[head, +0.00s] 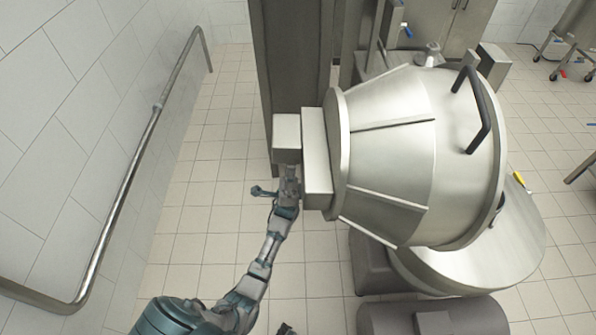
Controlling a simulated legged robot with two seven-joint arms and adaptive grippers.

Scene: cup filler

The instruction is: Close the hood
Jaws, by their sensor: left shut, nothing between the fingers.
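The large steel hood (400,150), a ribbed cone, lies tipped on its side in the middle right of the head view. A dark bar handle (478,110) is on its right part. My left gripper (287,184) is at the hood's left side, by the steel blocks (316,160) next to the flat rim. It is shut with nothing held; its fingertips are partly hard to make out, and I cannot tell whether they touch the blocks. My right gripper is not recognisable in the view.
A round steel drum (490,255) stands below the hood. A grey column (292,60) rises behind the blocks. A metal rail (135,165) runs along the left wall. The tiled floor (205,180) between rail and column is clear.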

